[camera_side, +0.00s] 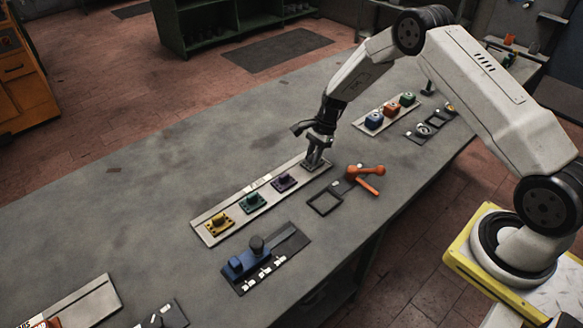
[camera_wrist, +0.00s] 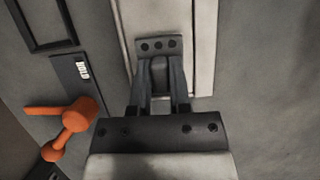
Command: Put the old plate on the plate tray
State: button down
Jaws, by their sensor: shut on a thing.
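My gripper (camera_side: 318,150) is shut on the dark grey old plate (camera_wrist: 158,44), gripping the block on its top. The plate has a row of small holes along its far edge, seen in the wrist view; its near part is hidden by my fingers (camera_wrist: 160,85). The plate is over the right end of the long pale plate tray (camera_side: 228,206), whose surface also shows in the wrist view (camera_wrist: 202,30). I cannot tell whether it touches the tray.
A blue device (camera_side: 246,262) on a dark base stands in front. A second tray with coloured blocks (camera_side: 390,112) is farther back.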

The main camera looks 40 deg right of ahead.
jog(key=shift+f, duration=0.2)
jog(key=shift+c, duration=2.4)
grip_release()
jog(key=shift+v, duration=3.95)
